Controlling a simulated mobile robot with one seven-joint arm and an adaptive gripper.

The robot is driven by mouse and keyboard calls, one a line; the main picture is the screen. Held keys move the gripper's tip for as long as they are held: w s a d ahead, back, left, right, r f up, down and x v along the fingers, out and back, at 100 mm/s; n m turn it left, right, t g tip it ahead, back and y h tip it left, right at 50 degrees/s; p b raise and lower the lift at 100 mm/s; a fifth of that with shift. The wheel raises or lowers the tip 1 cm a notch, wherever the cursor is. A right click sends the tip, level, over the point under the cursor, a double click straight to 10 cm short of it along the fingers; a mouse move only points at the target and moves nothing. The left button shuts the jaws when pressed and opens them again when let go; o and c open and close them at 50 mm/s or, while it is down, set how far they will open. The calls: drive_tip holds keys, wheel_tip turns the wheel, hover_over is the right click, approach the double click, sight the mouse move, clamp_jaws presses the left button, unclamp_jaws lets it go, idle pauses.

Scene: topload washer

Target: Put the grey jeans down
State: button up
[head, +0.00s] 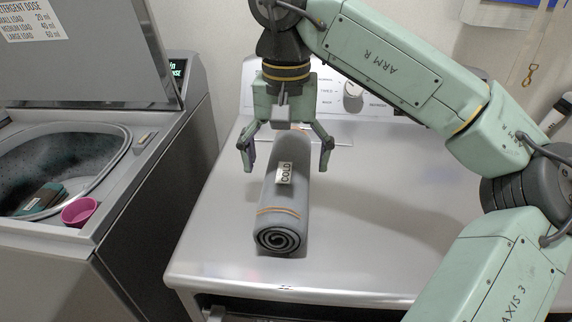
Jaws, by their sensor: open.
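The grey jeans (283,205) are rolled into a cylinder with an orange stripe and a label reading "COLD". They lie on the top of the front machine (370,220), with the rolled end facing the camera. My gripper (288,160) is open above the far part of the roll, with one finger on each side of it. The far end of the roll is partly hidden by my gripper.
An open topload washer (150,170) stands at the left, its lid (85,50) raised. A dark green folded item (40,198) lies in its tub, and a pink cup (79,211) sits at the tub's near edge. A control panel with a knob (353,90) is behind. The machine top right of the jeans is clear.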

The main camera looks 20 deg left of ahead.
wheel_tip(320, 180, up, 11)
drive_tip(key=shift+f+p, duration=0.2)
drive_tip(key=shift+p, duration=0.25)
